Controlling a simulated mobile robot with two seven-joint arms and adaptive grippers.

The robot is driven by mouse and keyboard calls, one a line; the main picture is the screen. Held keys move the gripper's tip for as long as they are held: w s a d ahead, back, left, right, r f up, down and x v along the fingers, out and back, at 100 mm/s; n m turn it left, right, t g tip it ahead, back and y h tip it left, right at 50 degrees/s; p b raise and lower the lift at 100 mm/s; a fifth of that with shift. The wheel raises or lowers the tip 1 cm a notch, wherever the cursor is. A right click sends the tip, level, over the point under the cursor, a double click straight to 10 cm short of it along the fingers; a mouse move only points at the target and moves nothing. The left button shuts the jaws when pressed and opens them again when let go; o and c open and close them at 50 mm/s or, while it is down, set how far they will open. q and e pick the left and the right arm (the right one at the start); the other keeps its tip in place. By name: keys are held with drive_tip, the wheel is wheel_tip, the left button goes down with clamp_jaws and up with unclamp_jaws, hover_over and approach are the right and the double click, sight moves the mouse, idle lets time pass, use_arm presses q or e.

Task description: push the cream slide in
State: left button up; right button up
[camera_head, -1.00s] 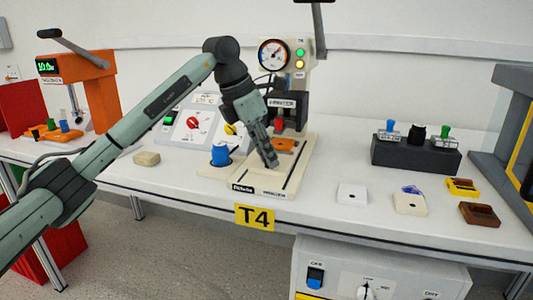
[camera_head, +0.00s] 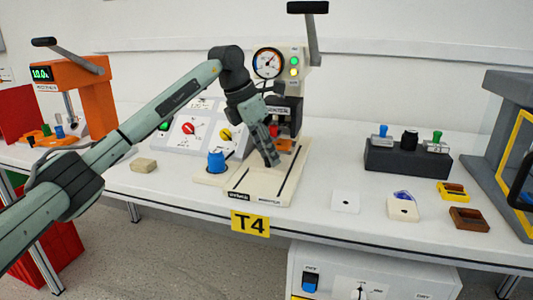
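The cream slide (camera_head: 254,182) lies flat on the base of the pad printer (camera_head: 284,108), with an orange piece (camera_head: 286,145) at its far end, partly under the press head. My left gripper (camera_head: 272,160) points down at the slide, its fingers close together and seemingly shut with nothing between them. Its tips are at the slide's middle, just in front of the orange piece, and look in contact with it or very close. The tips hide part of the slide. My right gripper is not in view.
A blue cup-like part (camera_head: 217,162) stands left of the slide. A control panel (camera_head: 190,128) with red and yellow knobs is behind it. A white block (camera_head: 345,201) and a dark rack (camera_head: 407,158) are to the right. The printer's lever (camera_head: 312,35) is raised.

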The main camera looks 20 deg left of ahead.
use_arm(q)
drive_tip(key=shift+o, duration=0.7)
drive_tip(key=shift+s, duration=0.1)
drive_tip(key=v, duration=1.2)
